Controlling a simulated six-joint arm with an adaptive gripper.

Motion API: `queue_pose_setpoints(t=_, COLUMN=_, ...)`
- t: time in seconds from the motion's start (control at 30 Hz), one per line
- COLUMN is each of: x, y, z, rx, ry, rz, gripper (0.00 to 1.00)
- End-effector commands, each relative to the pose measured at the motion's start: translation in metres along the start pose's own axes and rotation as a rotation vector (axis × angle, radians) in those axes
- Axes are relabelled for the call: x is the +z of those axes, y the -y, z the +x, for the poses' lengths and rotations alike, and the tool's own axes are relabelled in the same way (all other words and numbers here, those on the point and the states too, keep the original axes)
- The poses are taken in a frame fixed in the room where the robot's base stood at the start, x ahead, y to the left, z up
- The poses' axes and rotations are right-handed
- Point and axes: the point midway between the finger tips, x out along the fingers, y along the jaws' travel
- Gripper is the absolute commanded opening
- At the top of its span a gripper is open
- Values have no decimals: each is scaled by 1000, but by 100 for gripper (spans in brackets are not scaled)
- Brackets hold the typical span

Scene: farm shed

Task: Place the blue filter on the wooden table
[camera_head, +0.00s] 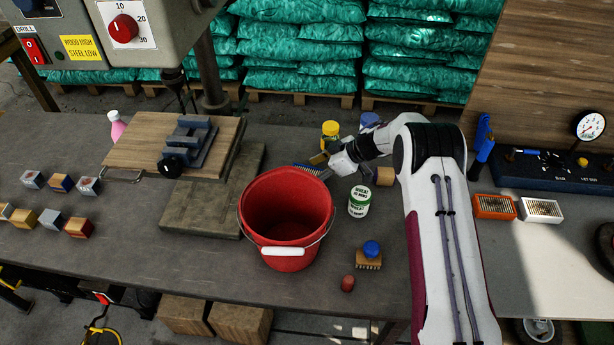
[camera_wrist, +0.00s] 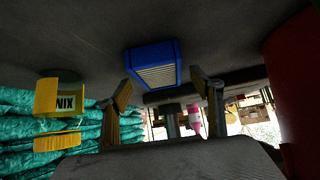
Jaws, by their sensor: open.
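The blue filter (camera_head: 307,170) lies on the dark bench just behind the red bucket, partly hidden by the bucket's rim and my gripper. In the wrist view the blue filter (camera_wrist: 152,58) shows its pleated cream face ahead of my gripper. My gripper (camera_head: 322,161) is low over the bench at the filter's right. The wrist view shows my gripper (camera_wrist: 163,90) open and empty, its two fingers apart with the filter beyond them. The wooden table (camera_head: 140,155) is a flat wooden board under the drill, at left, with a grey vise (camera_head: 187,142) on its right part.
The red bucket (camera_head: 285,205) stands close in front of the filter. A yellow can (camera_head: 330,130) and a green-and-white can (camera_head: 359,201) are near my gripper. A pink bottle (camera_head: 117,125) stands behind the wooden table. Several small blocks (camera_head: 50,218) lie at left.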

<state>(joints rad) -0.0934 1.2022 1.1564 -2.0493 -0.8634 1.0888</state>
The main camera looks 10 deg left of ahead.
Motion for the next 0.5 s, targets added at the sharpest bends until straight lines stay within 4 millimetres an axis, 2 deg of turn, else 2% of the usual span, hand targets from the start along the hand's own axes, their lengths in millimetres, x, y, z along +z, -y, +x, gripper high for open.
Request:
queue_pose_setpoints(t=0.13, x=-1, y=0, z=6, rx=0, ry=0, rz=-1, gripper=65)
queue_pose_setpoints(t=0.5, x=0, y=0, z=6, rx=0, ry=0, rz=0, gripper=65)
